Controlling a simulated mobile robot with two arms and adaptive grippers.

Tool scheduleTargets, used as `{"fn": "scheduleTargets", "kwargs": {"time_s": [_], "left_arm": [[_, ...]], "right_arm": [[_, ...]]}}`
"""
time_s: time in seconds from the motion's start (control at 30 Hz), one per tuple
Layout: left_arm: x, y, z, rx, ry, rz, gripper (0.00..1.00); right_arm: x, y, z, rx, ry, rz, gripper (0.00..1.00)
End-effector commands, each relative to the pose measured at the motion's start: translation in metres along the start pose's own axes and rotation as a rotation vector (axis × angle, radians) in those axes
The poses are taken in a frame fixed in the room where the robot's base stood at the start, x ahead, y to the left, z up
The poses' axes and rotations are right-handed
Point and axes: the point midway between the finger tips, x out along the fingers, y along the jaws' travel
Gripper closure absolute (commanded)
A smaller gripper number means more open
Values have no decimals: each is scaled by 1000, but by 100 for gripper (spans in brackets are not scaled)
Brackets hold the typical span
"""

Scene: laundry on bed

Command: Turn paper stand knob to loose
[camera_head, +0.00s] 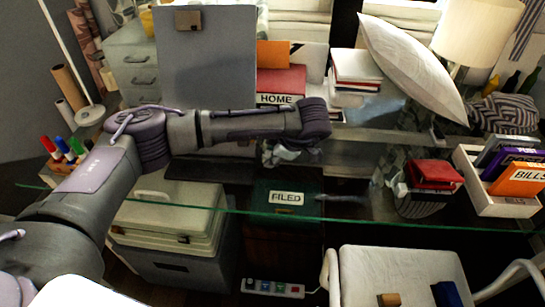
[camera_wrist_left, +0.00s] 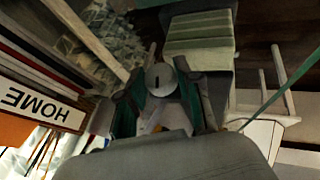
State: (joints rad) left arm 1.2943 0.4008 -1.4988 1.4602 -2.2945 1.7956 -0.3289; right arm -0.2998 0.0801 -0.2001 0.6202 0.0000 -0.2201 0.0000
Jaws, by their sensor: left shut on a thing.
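A round, pale grey knob (camera_wrist_left: 161,80) with a dark slot shows in the left wrist view. It sits between the fingers of my left gripper (camera_wrist_left: 162,98), which is shut on it. In the head view my left arm reaches in from the left, and the left gripper (camera_head: 287,154) is low over the glass desk, in front of the red HOME box. The knob cannot be made out there. A large grey upright panel with a clip, which looks like the paper stand (camera_head: 207,65), stands behind my arm. My right gripper is not in view.
The red HOME box (camera_head: 282,80) stands close behind the gripper. A stack of books (camera_head: 356,66) and a white pillow (camera_head: 412,68) are to its right. A red box (camera_head: 434,173) and a white BILLS tray (camera_head: 485,190) lie farther right. A white chair (camera_head: 400,265) is in front.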

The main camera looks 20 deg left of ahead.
Motion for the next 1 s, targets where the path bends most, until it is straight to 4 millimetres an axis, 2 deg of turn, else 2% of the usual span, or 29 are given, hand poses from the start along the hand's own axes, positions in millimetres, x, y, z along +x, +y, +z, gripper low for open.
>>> {"fn": "scheduleTargets", "kwargs": {"time_s": [0.2, 0.7, 0.73, 0.87, 1.0], "left_arm": [[1, -1, 0, -27, 5, 64, 100], [-1, 0, 0, -34, 7, 80, 100], [-1, 0, 0, -34, 7, 80, 61], [-1, 0, 0, -34, 7, 80, 41], [0, -1, 0, -34, 7, 79, 41]], "right_arm": [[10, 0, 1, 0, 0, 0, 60], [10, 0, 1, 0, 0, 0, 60], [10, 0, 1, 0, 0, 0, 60], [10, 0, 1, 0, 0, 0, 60], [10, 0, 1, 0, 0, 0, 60]]}}
